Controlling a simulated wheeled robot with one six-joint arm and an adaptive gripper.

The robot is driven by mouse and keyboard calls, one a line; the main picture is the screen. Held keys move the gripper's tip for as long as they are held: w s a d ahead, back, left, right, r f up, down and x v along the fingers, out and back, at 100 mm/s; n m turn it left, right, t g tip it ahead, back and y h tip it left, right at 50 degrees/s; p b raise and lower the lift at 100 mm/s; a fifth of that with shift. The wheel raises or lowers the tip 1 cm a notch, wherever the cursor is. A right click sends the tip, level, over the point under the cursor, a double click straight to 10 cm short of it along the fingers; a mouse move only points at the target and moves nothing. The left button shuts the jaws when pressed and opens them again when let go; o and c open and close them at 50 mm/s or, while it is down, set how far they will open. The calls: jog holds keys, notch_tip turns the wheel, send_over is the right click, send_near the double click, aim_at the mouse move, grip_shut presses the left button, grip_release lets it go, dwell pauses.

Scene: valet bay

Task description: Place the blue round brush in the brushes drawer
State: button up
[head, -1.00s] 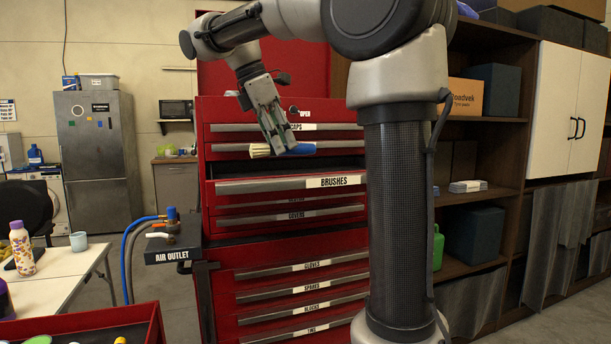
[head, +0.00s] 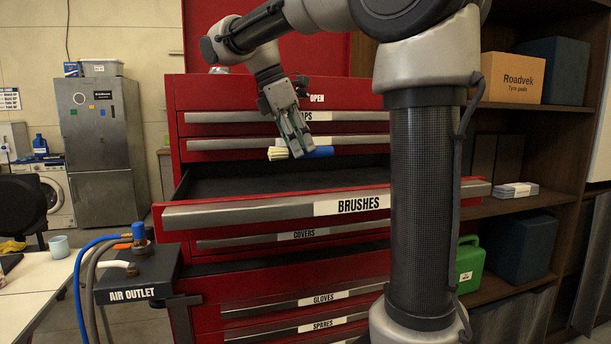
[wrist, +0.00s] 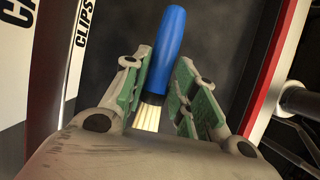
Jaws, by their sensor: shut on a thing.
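The blue round brush (head: 318,152) has a blue handle and pale bristles, and lies roughly level in my gripper (head: 298,150). In the wrist view my gripper's two green-padded fingers (wrist: 160,90) are around the brush (wrist: 168,45), near where handle and bristles meet. The handle points away from the wrist. The brushes drawer (head: 260,214), labelled BRUSHES, is pulled out of the red tool chest. Its dark floor shows and looks empty where visible. My gripper holds the brush above the open drawer, toward its back in the head view.
Closed drawers lie above and below, including covers (head: 305,236) and gloves (head: 320,300). The air outlet box (head: 135,285) with hoses stands at the left of the chest. Wooden shelves with a Roadvek carton (head: 513,78) and a green can (head: 470,264) are on the right.

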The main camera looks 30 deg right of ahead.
aim_at(288, 146)
notch_tip(288, 146, down, 6)
jog(key=shift+f, duration=0.25)
jog(key=shift+f, duration=0.1)
jog(key=o, duration=1)
jog(key=shift+f, duration=0.1)
jog(key=v, duration=1.2)
jog(key=shift+s+r, duration=0.1)
jog(key=shift+r, duration=0.1)
